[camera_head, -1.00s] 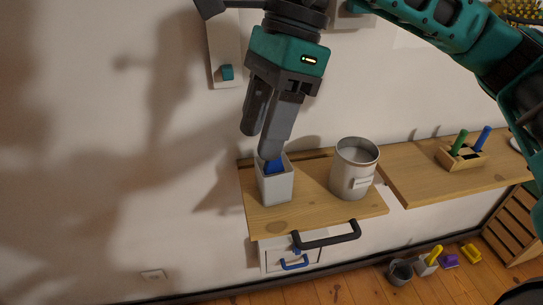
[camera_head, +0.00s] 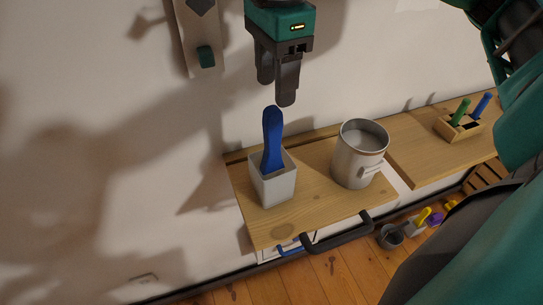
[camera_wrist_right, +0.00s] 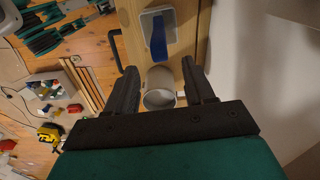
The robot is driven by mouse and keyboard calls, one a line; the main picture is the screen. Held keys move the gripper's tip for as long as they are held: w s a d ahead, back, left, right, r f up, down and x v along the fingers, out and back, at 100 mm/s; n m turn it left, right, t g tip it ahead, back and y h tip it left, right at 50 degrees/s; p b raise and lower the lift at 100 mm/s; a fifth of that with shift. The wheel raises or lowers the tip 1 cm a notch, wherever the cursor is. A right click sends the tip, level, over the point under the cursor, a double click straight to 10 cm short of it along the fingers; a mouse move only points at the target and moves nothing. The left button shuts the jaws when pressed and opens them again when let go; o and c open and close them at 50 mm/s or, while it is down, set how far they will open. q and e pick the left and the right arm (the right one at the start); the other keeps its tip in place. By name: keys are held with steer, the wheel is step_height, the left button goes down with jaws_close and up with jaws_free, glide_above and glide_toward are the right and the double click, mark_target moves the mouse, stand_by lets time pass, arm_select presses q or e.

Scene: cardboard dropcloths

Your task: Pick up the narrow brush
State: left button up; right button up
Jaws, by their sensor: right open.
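A brush with a blue handle (camera_head: 272,140) stands upright in a light grey square cup (camera_head: 275,188) on the wooden shelf; its lower end is hidden in the cup. Whether it is the narrow one cannot be told. My right gripper (camera_head: 276,90) is open and empty, above the blue handle and apart from it. In the right wrist view, the blue handle (camera_wrist_right: 158,38) and the square cup (camera_wrist_right: 171,20) show beyond the open fingers. My left gripper is not in view.
A round metal can (camera_head: 358,155) stands right of the square cup. Farther right, a wooden holder (camera_head: 458,128) has a green handle (camera_head: 461,110) and a blue handle (camera_head: 482,104). A black bar handle (camera_head: 340,236) juts from the shelf front. Several items lie on the floor.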

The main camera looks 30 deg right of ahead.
mark_target(273, 108)
steer(key=shift+a+f, duration=0.15)
steer(key=shift+f, duration=2.9)
steer(key=shift+c, duration=0.4)
jaws_close()
